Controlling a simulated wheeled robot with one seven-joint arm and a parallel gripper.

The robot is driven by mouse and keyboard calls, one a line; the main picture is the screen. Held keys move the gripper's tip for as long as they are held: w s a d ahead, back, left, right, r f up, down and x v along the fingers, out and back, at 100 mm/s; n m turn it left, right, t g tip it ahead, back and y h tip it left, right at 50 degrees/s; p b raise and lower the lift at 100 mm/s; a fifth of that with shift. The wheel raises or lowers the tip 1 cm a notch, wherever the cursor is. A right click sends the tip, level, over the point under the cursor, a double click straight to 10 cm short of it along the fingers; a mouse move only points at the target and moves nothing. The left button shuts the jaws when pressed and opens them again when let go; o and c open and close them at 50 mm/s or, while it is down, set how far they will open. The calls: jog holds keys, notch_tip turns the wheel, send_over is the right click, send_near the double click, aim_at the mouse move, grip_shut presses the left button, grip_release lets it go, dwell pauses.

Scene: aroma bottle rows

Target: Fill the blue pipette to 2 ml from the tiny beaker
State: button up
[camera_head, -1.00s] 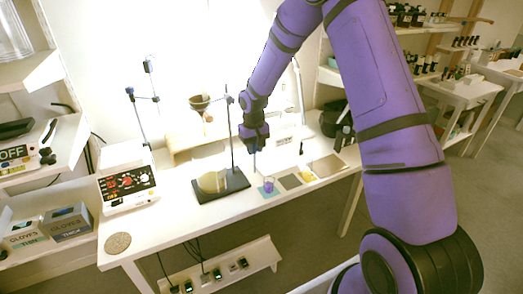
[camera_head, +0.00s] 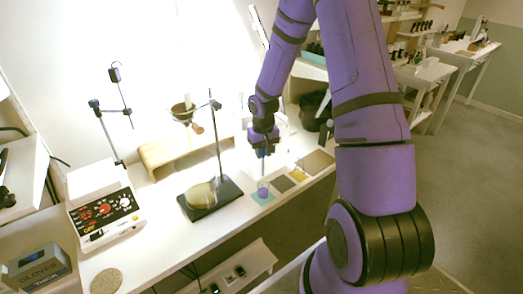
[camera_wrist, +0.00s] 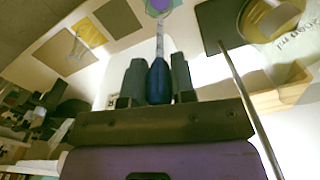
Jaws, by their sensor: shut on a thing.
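My gripper (camera_head: 262,147) is shut on the blue pipette. In the wrist view the pipette's dark blue bulb (camera_wrist: 158,82) sits between the two fingers, and its pale stem (camera_wrist: 159,40) points toward the tiny beaker (camera_wrist: 159,7). The tiny beaker (camera_head: 263,189) holds purple liquid and stands on a teal mat (camera_head: 258,200). In the head view the pipette hangs tip down above the beaker. I cannot tell whether the tip is inside it. No liquid level in the stem can be read.
A stand with a dark base (camera_head: 228,190) and thin rod (camera_head: 217,140) is close left of the beaker, with a round yellowish vessel (camera_head: 200,194). A hotplate device (camera_head: 105,210) stands farther left. Dark and tan mats (camera_head: 317,162) lie to the right.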

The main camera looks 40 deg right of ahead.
aim_at(263, 174)
jog(key=shift+f, duration=5.15)
jog(key=c, duration=0.3)
